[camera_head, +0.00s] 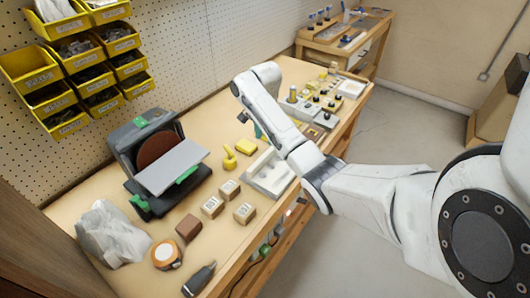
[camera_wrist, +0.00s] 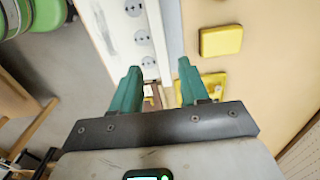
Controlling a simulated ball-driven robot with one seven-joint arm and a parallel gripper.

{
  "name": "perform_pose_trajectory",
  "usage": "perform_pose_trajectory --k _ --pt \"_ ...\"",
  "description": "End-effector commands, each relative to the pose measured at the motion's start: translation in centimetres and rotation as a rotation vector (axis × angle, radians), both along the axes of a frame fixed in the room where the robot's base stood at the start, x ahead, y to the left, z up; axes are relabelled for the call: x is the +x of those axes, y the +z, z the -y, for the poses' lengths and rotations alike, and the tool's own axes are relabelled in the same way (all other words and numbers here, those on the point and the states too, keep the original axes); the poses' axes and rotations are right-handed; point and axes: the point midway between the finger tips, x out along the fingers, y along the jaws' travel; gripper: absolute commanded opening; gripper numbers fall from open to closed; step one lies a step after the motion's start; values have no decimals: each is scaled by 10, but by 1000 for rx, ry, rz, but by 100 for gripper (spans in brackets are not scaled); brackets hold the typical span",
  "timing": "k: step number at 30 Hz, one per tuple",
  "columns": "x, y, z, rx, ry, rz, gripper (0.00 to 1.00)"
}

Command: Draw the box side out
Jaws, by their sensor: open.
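My gripper (camera_wrist: 160,66) shows two green fingers standing apart in the wrist view, with nothing seen held between them. In the head view only a small green part of it shows behind my arm, above the bench. A white box-like piece (camera_head: 266,180) lies near the bench's front edge, partly hidden by my arm. In the wrist view a white piece with round grey discs (camera_wrist: 134,35) lies beyond the left finger, and a pale grey strip (camera_wrist: 171,35) runs beside it. I cannot tell which part is the box side.
A yellow block (camera_head: 246,147) and yellow clamp (camera_head: 230,160) lie left of the box-like piece. Small wooden blocks (camera_head: 212,206), a tape measure (camera_head: 166,254) and a disc sander (camera_head: 150,150) stand further left. Small parts (camera_head: 310,105) crowd the bench's far end.

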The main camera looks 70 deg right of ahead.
Motion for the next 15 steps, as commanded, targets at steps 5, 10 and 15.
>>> perform_pose_trajectory --k 5,10,15 --pt "-1 -34 0 3 0 -2 45" --pt "-1 -61 0 0 1 -2 45" --pt "0 -78 0 0 1 -1 45"
